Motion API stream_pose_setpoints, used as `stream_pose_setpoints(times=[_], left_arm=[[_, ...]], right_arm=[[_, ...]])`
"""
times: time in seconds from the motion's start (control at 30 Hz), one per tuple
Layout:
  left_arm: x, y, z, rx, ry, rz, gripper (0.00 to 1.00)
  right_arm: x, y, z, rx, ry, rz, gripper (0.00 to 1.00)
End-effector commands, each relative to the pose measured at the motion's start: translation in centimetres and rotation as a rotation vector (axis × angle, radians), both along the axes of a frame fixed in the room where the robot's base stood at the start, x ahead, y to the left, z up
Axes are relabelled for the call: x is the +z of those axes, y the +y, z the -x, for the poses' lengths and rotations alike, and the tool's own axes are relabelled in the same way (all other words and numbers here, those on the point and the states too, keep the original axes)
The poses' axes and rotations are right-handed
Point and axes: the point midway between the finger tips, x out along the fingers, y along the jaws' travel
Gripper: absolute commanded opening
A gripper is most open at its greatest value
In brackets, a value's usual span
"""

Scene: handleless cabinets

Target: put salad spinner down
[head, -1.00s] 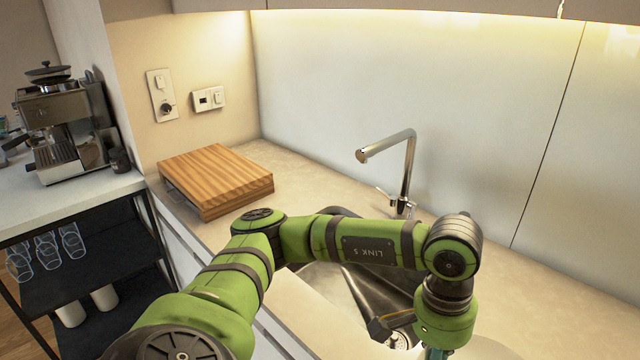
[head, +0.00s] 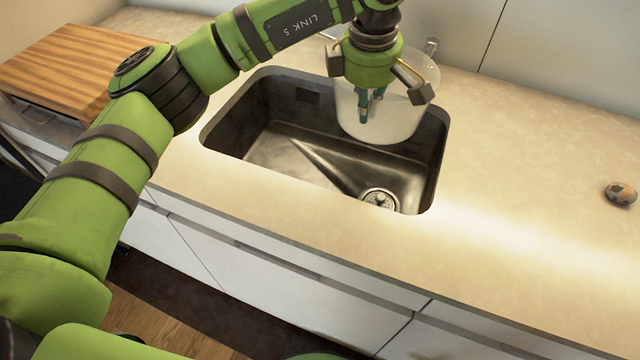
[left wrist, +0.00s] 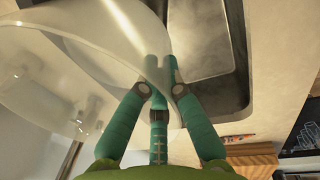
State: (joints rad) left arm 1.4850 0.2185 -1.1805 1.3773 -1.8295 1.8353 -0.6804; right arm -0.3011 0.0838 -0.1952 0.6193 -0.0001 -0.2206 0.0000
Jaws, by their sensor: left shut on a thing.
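The salad spinner (head: 400,126) is a whitish, see-through bowl in the head view, over the back right part of the steel sink. My left gripper (head: 372,104) is shut on its wall, pointing down, with teal fingers against it. In the left wrist view the spinner (left wrist: 85,60) fills the upper left as a clear curved shell. The left gripper (left wrist: 162,82) has its fingertips at the shell's edge there. I cannot tell whether the bowl touches the sink's rim. My right gripper is not in view.
The steel sink (head: 270,150) lies open below the spinner, with a drain at its front right. The tap is mostly hidden behind my left arm. A wooden board (head: 75,70) is at the left. The counter (head: 530,170) right of the sink is clear except for a small round object (head: 620,193).

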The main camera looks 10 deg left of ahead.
Motion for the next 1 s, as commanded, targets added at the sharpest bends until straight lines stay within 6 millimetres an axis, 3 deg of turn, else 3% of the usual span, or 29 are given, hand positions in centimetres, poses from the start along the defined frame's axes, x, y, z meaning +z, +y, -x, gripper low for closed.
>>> stream_pose_setpoints(times=[0.03, 0.2, 0.3, 0.47, 1.0], left_arm=[[-3.1, -0.6, -0.2, 0.051, 0.003, -0.005, 0.0], [-7.9, -1.0, -0.4, 0.106, -0.003, -0.007, 0.0], [-10.1, -1.1, -0.4, 0.113, -0.004, -0.006, 0.0], [-12.1, -0.8, -0.4, 0.117, -0.008, -0.005, 0.0], [-18.1, 9.6, -0.3, 0.118, -0.008, -0.005, 0.0]], right_arm=[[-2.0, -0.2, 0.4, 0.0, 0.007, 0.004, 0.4], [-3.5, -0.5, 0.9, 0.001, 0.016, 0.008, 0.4], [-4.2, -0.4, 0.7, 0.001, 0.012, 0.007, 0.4], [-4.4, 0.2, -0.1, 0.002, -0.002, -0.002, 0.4], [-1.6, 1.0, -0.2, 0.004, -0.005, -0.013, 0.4]])
